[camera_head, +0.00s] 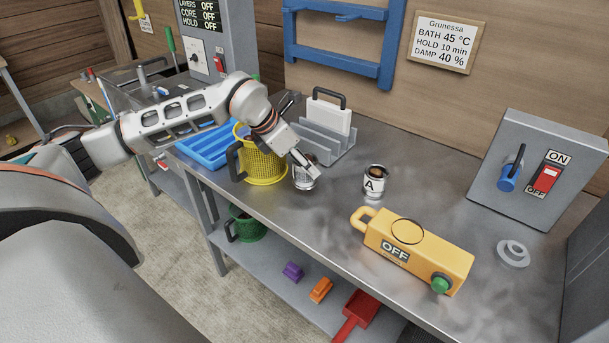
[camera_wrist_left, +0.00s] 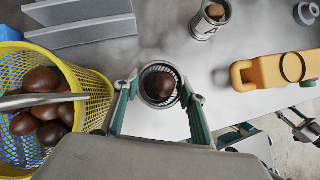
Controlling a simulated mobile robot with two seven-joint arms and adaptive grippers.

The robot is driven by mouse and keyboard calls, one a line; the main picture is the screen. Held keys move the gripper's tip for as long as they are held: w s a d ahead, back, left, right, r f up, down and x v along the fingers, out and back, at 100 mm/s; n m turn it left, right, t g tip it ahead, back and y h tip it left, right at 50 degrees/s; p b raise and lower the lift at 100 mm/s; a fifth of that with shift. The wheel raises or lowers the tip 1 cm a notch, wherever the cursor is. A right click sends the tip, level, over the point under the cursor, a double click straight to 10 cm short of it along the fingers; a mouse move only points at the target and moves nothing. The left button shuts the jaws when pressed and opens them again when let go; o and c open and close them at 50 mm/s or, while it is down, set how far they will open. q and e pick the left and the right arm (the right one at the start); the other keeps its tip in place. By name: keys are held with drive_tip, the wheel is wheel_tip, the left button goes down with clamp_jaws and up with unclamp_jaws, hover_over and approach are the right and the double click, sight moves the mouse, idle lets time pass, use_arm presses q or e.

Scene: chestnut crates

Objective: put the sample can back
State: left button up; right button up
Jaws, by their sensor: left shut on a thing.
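A small metal can (camera_head: 304,184) stands upright between the fingers of my left gripper (camera_head: 305,168), which is shut on it. In the left wrist view the can (camera_wrist_left: 144,84) has a slotted inside and holds a dark brown chestnut (camera_wrist_left: 160,84). The gripper's fingers (camera_wrist_left: 160,100) are on either side of it. The can is at or just above the bench top; I cannot tell which. A second can, marked A (camera_head: 374,187), stands upright on the bench to its right, with brown contents. My right gripper (camera_wrist_left: 272,124) shows partly in the left wrist view, its fingers apart and empty.
A yellow mesh basket (camera_head: 262,165) with chestnuts stands close left of the held can. A grey slotted rack (camera_head: 325,143) is behind it. A yellow OFF device (camera_head: 415,246), a grey ring (camera_head: 513,253) and a switch box (camera_head: 537,180) are to the right. The bench between has free room.

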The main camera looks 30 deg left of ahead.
sight(303, 173)
use_arm(q)
drive_tip(key=shift+f, duration=2)
drive_tip(key=shift+f, duration=0.15)
drive_tip(key=o, duration=1.3)
drive_tip(key=shift+c, duration=0.2)
drive_tip(key=shift+s+a+r, duration=0.15)
drive_tip(key=shift+r, duration=0.35)
drive_tip(key=v, duration=1.1)
drive_tip(key=shift+s, duration=0.15)
